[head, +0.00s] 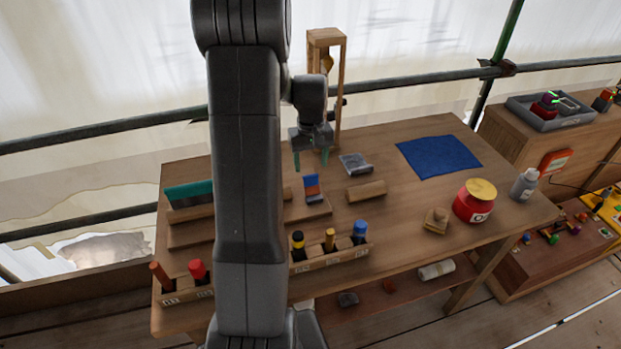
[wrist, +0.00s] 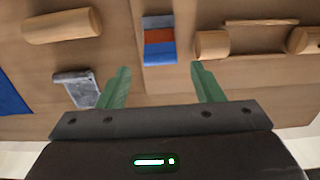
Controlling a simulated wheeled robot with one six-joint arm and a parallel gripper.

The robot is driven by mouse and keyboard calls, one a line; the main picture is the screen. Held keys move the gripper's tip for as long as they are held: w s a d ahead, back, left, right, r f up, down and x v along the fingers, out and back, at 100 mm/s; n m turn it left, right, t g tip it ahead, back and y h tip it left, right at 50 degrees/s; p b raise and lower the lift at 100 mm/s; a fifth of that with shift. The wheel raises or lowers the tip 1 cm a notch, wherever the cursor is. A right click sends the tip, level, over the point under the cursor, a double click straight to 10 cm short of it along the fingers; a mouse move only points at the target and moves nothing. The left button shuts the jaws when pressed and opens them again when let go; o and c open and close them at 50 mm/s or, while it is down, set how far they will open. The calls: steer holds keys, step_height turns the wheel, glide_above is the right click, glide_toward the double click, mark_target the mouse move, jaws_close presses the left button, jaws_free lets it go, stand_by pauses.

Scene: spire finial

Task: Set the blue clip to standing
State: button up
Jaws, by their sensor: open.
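A blue piece with a red-orange band, which looks like the blue clip (head: 312,183), is at a small wooden block near the middle of the bench. In the wrist view the clip (wrist: 159,52) shows blue, orange and grey bands, and I cannot tell whether it leans or lies flat. My gripper (head: 311,160) is open and empty, with its green fingers pointing down above and behind the clip. In the wrist view my gripper (wrist: 160,70) has its fingertips on either side of the clip's blue end, with no visible contact.
A grey metal piece (head: 355,163) and a wooden cylinder (head: 366,191) lie to the right. A tall wooden frame (head: 342,90) stands behind. A slotted wooden rack (head: 330,259) with coloured-top pieces is in front. A blue cloth (head: 438,157) and red jar (head: 473,203) are farther right.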

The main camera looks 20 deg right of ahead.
mark_target(311, 177)
step_height(311, 177, down, 8)
steer(key=shift+r+p, duration=0.2)
steer(key=shift+p, duration=0.2)
steer(key=c, duration=0.9)
